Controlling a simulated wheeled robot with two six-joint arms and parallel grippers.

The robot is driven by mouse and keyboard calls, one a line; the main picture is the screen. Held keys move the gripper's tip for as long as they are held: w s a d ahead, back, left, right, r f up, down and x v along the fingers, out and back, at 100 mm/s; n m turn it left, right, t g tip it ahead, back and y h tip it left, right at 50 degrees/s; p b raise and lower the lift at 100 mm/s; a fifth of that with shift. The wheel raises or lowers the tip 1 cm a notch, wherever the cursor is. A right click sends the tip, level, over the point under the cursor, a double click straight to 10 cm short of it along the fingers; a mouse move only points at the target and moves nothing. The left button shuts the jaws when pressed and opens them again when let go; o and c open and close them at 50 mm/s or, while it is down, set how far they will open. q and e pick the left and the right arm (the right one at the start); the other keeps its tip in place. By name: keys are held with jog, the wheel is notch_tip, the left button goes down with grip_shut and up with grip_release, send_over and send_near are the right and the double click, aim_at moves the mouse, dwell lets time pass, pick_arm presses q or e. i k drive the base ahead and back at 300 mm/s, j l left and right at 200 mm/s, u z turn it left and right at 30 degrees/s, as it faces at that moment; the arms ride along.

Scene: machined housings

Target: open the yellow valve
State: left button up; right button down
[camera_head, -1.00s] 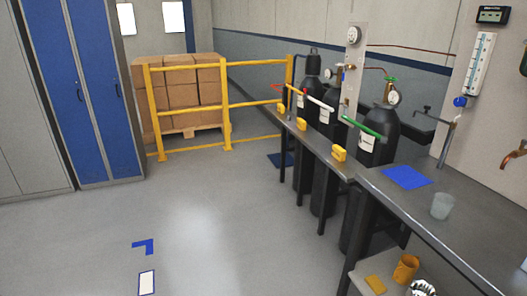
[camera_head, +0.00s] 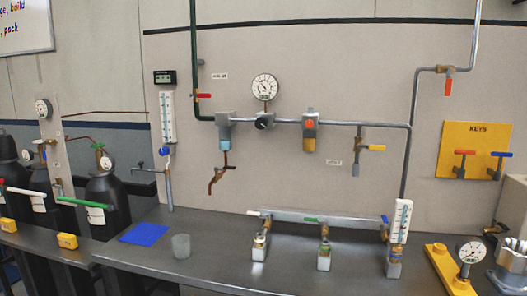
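The yellow-handled valve (camera_head: 376,148) is on the wall, on a short vertical pipe drop below the grey horizontal pipe. Its yellow lever points right, sideways across the vertical drop. The drop's lower end (camera_head: 357,174) hangs free above the bench. A small label plate (camera_head: 333,162) is on the wall to its left, its text too small to read. Neither of my grippers is in view.
The grey bench (camera_head: 220,252) runs below, with a manifold (camera_head: 320,219) and upright gauge (camera_head: 403,215) under the valve.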

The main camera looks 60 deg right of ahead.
aim_at(373, 147)
jog(key=z, duration=2.55)
